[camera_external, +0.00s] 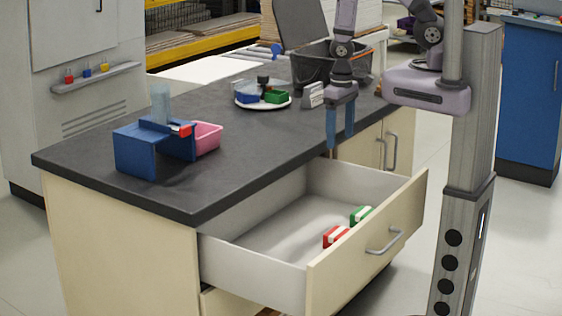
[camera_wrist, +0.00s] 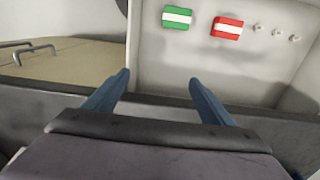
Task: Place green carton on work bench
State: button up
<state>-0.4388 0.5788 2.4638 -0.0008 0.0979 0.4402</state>
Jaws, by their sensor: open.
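The green carton (camera_external: 361,215) has a white stripe and lies in the open drawer (camera_external: 262,277), near its front panel. It also shows in the wrist view (camera_wrist: 177,17), at the top. My gripper (camera_external: 340,147) is open and empty, pointing down near the bench's edge, above and behind the drawer. In the wrist view its two blue fingers (camera_wrist: 160,92) are spread, with the carton ahead of them and apart. The work bench (camera_external: 105,177) has a dark top.
A red carton (camera_external: 336,236) lies beside the green one in the drawer; it also shows in the wrist view (camera_wrist: 227,28). On the bench are a blue stand (camera_external: 137,150), a pink bin (camera_external: 207,139), a white plate (camera_external: 246,105) with blocks and a dark crate (camera_external: 312,70).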

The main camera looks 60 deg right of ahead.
jog(key=s+d+r, duration=0.1)
jog(key=d+r, duration=1)
jog(key=r, duration=0.5)
jog(key=shift+s+r, duration=0.15)
jog(key=c, duration=0.3)
